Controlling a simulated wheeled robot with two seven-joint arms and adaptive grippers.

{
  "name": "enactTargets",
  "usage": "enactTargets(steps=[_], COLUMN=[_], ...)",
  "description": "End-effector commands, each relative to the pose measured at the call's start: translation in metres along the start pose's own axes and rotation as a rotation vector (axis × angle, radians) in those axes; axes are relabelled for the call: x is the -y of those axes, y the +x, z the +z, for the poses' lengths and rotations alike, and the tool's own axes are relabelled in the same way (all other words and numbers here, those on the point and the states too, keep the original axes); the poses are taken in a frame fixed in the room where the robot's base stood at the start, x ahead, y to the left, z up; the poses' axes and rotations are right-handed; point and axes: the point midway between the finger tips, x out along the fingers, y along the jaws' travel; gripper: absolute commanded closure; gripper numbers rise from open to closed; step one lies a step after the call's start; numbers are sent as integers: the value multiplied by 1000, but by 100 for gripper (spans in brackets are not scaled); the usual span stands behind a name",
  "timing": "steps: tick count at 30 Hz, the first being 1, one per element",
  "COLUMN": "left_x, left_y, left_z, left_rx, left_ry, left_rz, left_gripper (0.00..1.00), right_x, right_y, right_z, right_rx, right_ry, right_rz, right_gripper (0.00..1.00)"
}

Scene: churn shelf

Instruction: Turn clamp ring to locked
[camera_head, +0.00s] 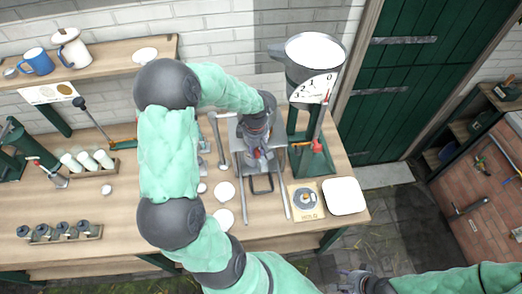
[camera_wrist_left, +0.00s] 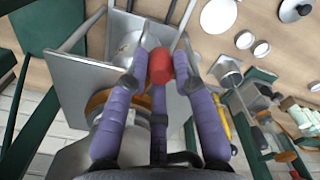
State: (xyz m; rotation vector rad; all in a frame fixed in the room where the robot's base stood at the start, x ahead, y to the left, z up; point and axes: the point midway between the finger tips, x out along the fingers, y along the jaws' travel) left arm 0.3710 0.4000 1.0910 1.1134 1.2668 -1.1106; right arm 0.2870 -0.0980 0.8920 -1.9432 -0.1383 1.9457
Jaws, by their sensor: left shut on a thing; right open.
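My left gripper (camera_head: 257,152) reaches down over a grey metal stand (camera_head: 278,165) in the middle of the bench. In the left wrist view its purple fingers (camera_wrist_left: 159,75) are shut around a red knob (camera_wrist_left: 160,66). A brown-orange band (camera_wrist_left: 98,102) wraps a pale grey round body (camera_wrist_left: 76,155) beside the fingers. It looks like the clamp ring, but I cannot tell for sure, nor how the knob joins it. In the head view my gripper and arm hide most of it. My right gripper (camera_head: 358,281) is open and empty at the bottom edge, off the bench.
A grey hopper with a dial (camera_head: 315,88) stands behind on a green stand with a red lever (camera_head: 317,146). White discs (camera_head: 224,192) lie left of the metal stand.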

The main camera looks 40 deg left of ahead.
Motion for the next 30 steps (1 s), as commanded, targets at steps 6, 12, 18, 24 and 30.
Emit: enactTargets(steps=[6, 12, 18, 24, 30], left_x=[6, 6, 6, 4, 3], left_y=[3, 3, 3, 2, -2], left_z=[-1, -1, -1, -2, -3], left_rx=[4, 4, 4, 2, 1], left_ry=[26, 28, 27, 27, 26], left_rz=[-12, -12, -13, -8, -4], left_gripper=[100, 100, 54, 49, 49], right_x=[0, 0, 0, 0, 0], right_y=[1, 1, 1, 1, 1], right_z=[0, 0, 0, 0, 0], right_rx=[0, 0, 0, 0, 0], right_ry=[0, 0, 0, 0, 0], right_rz=[0, 0, 0, 0, 0], right_gripper=[55, 55, 55, 55, 55])
